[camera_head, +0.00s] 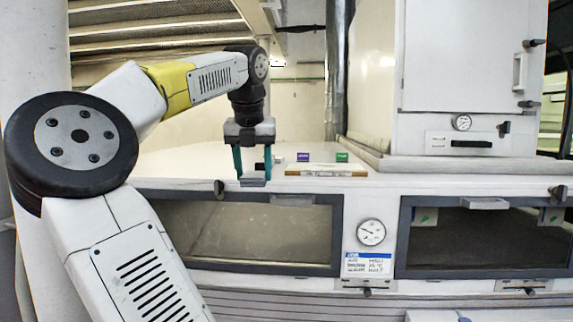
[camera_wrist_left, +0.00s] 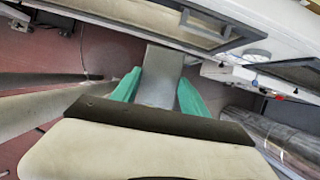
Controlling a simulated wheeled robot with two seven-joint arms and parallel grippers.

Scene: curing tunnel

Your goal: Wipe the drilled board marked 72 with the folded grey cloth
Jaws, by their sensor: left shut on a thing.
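My left gripper (camera_head: 253,176) hangs down with teal fingers at the front edge of the white top. It is shut on the folded grey cloth (camera_head: 253,183), whose lower end shows between the fingertips. In the left wrist view the cloth (camera_wrist_left: 161,74) stands out as a flat grey strip between the green fingers (camera_wrist_left: 157,92). A thin pale board (camera_head: 326,170) lies on the white top just right of the gripper, apart from it. Its mark and any holes are too small to make out, so I cannot tell whether it is the board marked 72. My right gripper is out of view.
A purple block (camera_head: 303,157) and a green block (camera_head: 342,157) stand behind the board. A dark item shows behind the gripper. A tall white cabinet (camera_head: 460,70) rises at the right. Below the top are two dark-framed windows (camera_head: 250,232) and a gauge (camera_head: 371,232).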

